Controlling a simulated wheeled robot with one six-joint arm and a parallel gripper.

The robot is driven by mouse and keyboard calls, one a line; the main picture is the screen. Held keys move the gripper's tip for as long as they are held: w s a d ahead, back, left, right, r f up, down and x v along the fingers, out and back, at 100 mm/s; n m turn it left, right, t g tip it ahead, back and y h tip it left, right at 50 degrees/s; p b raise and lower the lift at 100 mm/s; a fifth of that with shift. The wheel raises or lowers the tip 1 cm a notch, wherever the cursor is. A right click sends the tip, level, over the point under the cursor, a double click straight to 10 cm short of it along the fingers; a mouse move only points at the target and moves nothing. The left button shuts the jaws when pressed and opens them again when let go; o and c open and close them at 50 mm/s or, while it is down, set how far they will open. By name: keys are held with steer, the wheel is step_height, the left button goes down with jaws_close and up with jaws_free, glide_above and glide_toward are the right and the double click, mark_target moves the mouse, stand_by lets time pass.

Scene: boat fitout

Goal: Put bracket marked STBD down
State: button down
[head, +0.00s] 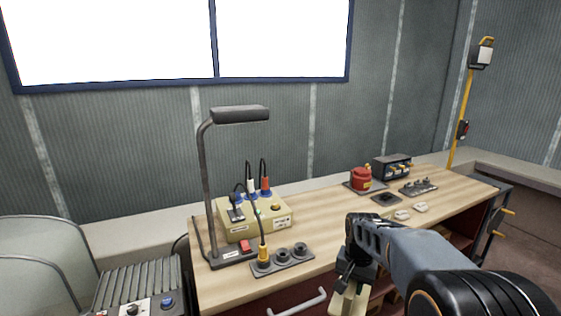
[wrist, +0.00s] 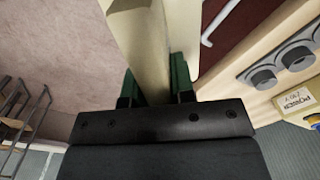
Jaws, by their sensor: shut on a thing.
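My gripper (head: 350,280) is shut on a long cream piece, which I take to be the bracket (head: 346,303). The piece hangs below the jaws at the front edge of the wooden bench (head: 325,215), apart from the bench top as far as I can tell. In the wrist view my gripper (wrist: 155,86) has its green fingers on both sides of the cream bracket (wrist: 144,40), which runs up out of the picture. No STBD mark is readable, and its lower end is cut off in the head view.
A cream power box (head: 262,222) with plugs, a lamp (head: 238,115) and a dark socket strip (head: 282,261) stand at the bench's left. A red device (head: 361,179), a dark pad (head: 387,199) and small white pieces (head: 403,215) are at the right. The bench middle is clear.

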step_height(320, 180, down, 23)
steer(key=s+a+n, duration=0.2)
steer(key=n, duration=0.3)
steer(key=shift+n, duration=0.3)
